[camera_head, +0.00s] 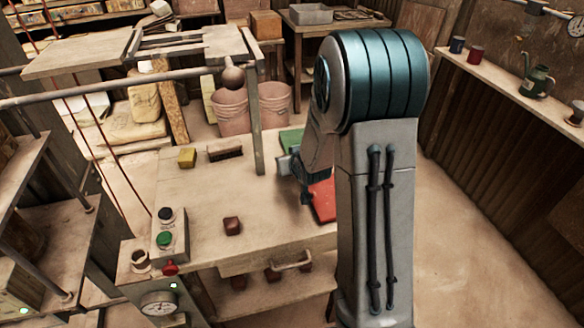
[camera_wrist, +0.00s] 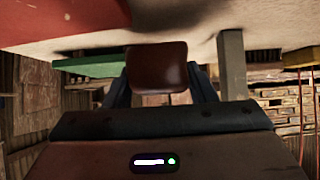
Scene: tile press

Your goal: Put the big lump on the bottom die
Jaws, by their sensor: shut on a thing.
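My gripper (camera_wrist: 160,88) is shut on a smooth dark red-brown lump (camera_wrist: 157,66), which shows between its two fingers in the wrist view. In the head view my gripper (camera_head: 306,194) is over the right part of the workbench (camera_head: 190,210), beside a red flat piece (camera_head: 324,201); my arm hides part of that area. The held lump cannot be made out in the head view. A small dark red lump (camera_head: 232,226) lies on the bench's front part. I cannot clearly pick out the bottom die.
A green flat piece (camera_head: 291,140) lies behind my gripper. A yellow block (camera_head: 187,157) and a brush (camera_head: 226,152) lie at the bench's back. An upright post (camera_head: 257,125) stands there. A control box with a green button (camera_head: 164,239) is at front left. The bench's middle is clear.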

